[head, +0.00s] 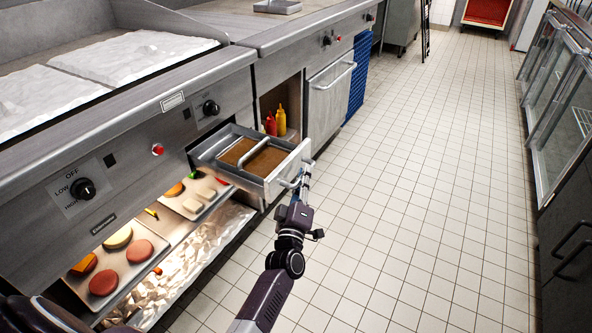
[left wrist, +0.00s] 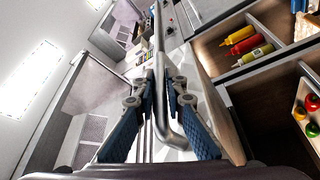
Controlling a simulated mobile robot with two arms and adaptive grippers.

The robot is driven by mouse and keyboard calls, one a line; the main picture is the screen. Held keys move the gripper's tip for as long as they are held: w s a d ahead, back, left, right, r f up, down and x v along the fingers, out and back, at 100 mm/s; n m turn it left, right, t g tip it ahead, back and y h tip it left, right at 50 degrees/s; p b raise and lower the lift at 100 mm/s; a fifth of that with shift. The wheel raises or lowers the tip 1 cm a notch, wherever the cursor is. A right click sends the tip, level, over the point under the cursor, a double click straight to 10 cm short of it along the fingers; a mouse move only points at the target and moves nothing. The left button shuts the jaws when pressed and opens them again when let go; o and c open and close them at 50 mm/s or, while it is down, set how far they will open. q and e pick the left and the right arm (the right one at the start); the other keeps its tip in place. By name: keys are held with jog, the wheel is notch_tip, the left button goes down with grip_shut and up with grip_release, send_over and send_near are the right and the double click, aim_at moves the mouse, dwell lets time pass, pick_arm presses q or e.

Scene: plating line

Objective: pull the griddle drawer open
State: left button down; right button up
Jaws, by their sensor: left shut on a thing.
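The griddle drawer (head: 273,183) is a metal box standing out from the front of the griddle unit, open at the top. Inside it show a brown surface and a light bar across it. My left gripper (head: 304,183) is at the drawer's front, shut on the drawer's handle. In the left wrist view the handle (left wrist: 159,50) is a bent metal bar running between the two blue-padded fingers of my left gripper (left wrist: 161,82). My right gripper is not in view.
Below the drawer, trays (head: 137,262) hold patties, buns and cheese. Red and yellow sauce bottles (head: 280,121) stand in an open bay beside it. A door with a bar handle (head: 330,90) is farther along. The tiled floor (head: 410,200) is clear; glass-fronted cabinets (head: 553,85) line the right.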

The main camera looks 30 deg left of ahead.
pick_arm(q)
jog(key=shift+d+f, duration=0.1)
jog(key=shift+d, duration=0.3)
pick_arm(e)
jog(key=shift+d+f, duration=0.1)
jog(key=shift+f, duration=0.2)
pick_arm(q)
jog(key=shift+s, duration=0.1)
jog(key=c, duration=2)
grip_release()
jog(key=shift+o, duration=0.2)
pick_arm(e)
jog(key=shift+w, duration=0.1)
pick_arm(q)
jog(key=v, duration=1.2)
